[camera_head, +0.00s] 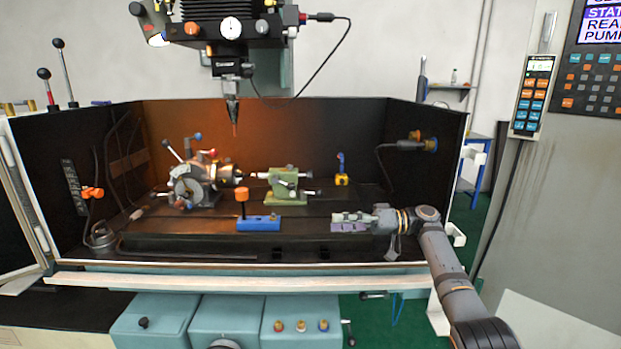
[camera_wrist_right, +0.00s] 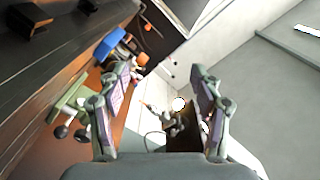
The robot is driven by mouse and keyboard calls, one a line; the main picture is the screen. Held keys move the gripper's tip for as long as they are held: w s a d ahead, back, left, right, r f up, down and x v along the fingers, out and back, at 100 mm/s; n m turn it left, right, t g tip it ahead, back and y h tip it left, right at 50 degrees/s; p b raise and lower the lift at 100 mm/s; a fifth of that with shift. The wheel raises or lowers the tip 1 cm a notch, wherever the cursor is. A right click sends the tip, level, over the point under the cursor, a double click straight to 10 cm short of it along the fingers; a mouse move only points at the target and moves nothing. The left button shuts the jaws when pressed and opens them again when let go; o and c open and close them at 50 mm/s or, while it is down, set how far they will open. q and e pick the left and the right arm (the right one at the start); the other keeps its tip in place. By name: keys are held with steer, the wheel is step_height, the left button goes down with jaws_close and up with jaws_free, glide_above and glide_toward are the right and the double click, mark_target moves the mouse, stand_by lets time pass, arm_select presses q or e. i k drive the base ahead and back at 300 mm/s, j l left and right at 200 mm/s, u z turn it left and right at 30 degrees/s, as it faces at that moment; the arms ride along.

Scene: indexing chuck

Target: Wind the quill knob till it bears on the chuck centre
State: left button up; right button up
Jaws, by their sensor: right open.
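The grey indexing chuck (camera_head: 193,186) stands on the machine table at the left, its face toward the right. The green tailstock (camera_head: 287,186) stands to its right, with its pale quill (camera_head: 261,175) pointing left at the chuck. The quill tip lies close to the chuck; I cannot tell whether they touch. A dark-tipped handle (camera_head: 311,193) sticks out on the tailstock's right side; I cannot tell whether it is the quill knob. My right gripper (camera_head: 337,219) is open and empty, low at the right of the tailstock and apart from it. Its spread fingers (camera_wrist_right: 160,70) show in the wrist view. My left gripper is out of view.
A blue block with an orange knob (camera_head: 258,222) sits in front of the tailstock. A small yellow-and-blue fixture (camera_head: 341,178) stands behind my right gripper. The spindle (camera_head: 232,105) hangs above. Dark enclosure walls (camera_head: 346,130) close the back and sides.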

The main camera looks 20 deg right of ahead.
mark_target(309, 176)
steer(key=i+l, duration=0.2)
steer(key=i, duration=0.3)
steer(key=i+l, duration=0.25)
steer(key=i, duration=0.25)
